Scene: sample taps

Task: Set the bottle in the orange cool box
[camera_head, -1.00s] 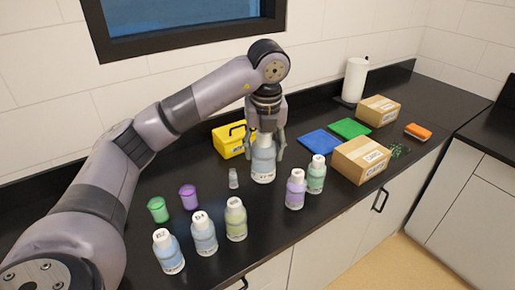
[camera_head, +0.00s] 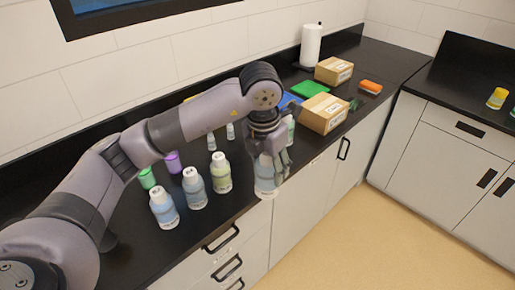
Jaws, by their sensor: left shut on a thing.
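My left gripper (camera_head: 270,149) points down and is shut on a large pale blue bottle (camera_head: 265,177) with a white label. The bottle hangs upright at the counter's front edge, its top hidden by the fingers. I do not see an orange cool box; the only orange thing is a small flat block (camera_head: 370,87) at the back right of the counter. My right gripper is not in view.
Two blue bottles (camera_head: 164,208) (camera_head: 194,188) and a yellow-green bottle (camera_head: 221,173) stand left of the held bottle. Cardboard boxes (camera_head: 323,113) (camera_head: 333,71) stand beyond the gripper.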

